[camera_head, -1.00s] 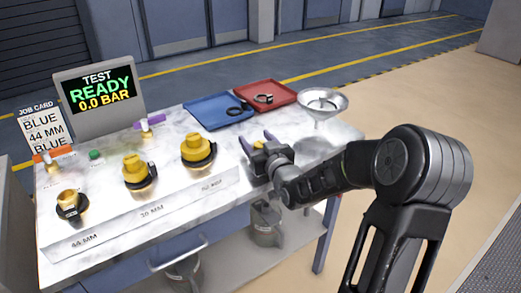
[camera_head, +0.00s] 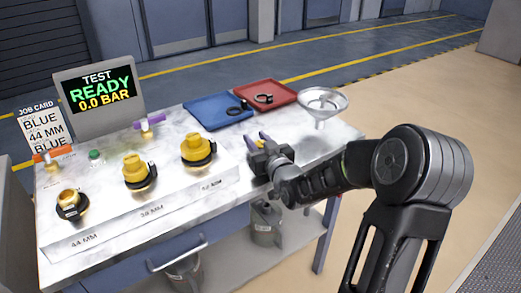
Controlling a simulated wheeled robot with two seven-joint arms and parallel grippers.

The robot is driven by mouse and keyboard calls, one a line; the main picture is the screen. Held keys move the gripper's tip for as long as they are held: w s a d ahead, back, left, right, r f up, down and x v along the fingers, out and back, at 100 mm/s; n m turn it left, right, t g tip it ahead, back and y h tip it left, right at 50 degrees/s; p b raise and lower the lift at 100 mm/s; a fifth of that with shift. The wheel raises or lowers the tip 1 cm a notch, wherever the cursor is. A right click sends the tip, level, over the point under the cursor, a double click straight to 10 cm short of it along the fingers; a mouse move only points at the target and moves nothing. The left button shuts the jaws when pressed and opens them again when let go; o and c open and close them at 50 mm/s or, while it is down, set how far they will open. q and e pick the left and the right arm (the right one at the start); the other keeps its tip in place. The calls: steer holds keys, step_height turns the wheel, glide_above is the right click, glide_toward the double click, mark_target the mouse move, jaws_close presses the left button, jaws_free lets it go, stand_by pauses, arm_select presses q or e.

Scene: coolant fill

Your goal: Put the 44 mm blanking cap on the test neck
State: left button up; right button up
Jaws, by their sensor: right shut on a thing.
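On a pale raised strip at the left of the bench, a brass neck with an open top and a dark collar (camera_head: 71,203) stands above the printed label "44 MM". Two yellow capped necks stand to its right, a middle one (camera_head: 135,170) and a right one (camera_head: 197,150). My right gripper (camera_head: 260,142), with purple fingertips, is over the bench right of the strip. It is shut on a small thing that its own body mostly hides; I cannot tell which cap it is. My left gripper is not in view.
A blue tray (camera_head: 207,121) and a red tray (camera_head: 284,86) with dark rings lie at the back. A metal funnel (camera_head: 323,98) stands at the right. A screen (camera_head: 97,96) reads "TEST READY 0.0 BAR". A job card (camera_head: 43,133) reads "BLUE 44 MM BLUE".

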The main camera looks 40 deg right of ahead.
jaws_close()
step_height(320, 180, up, 10)
steer(key=shift+p, duration=0.35)
stand_by(0.5)
